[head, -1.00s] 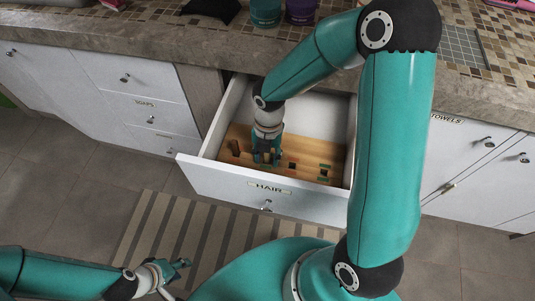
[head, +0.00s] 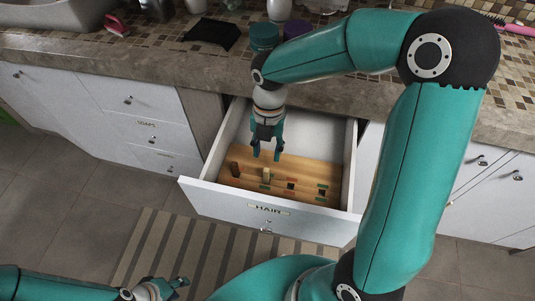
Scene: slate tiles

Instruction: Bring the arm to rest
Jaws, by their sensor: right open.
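My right arm reaches over the open drawer labelled HAIR (head: 268,209). My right gripper (head: 266,156) points down above the drawer's wooden bottom, with its fingers apart and nothing between them. Several small items lie in the drawer: a brown block (head: 235,169) at the left, a pale upright piece (head: 266,174) just below the gripper, and dark pieces (head: 291,186) further right. My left gripper (head: 183,288) is at the bottom left, low over the floor near the striped rug, and its two fingers appear spread.
The stone counter (head: 190,68) runs behind the drawer. A striped rug (head: 190,245) lies on the tiled floor in front.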

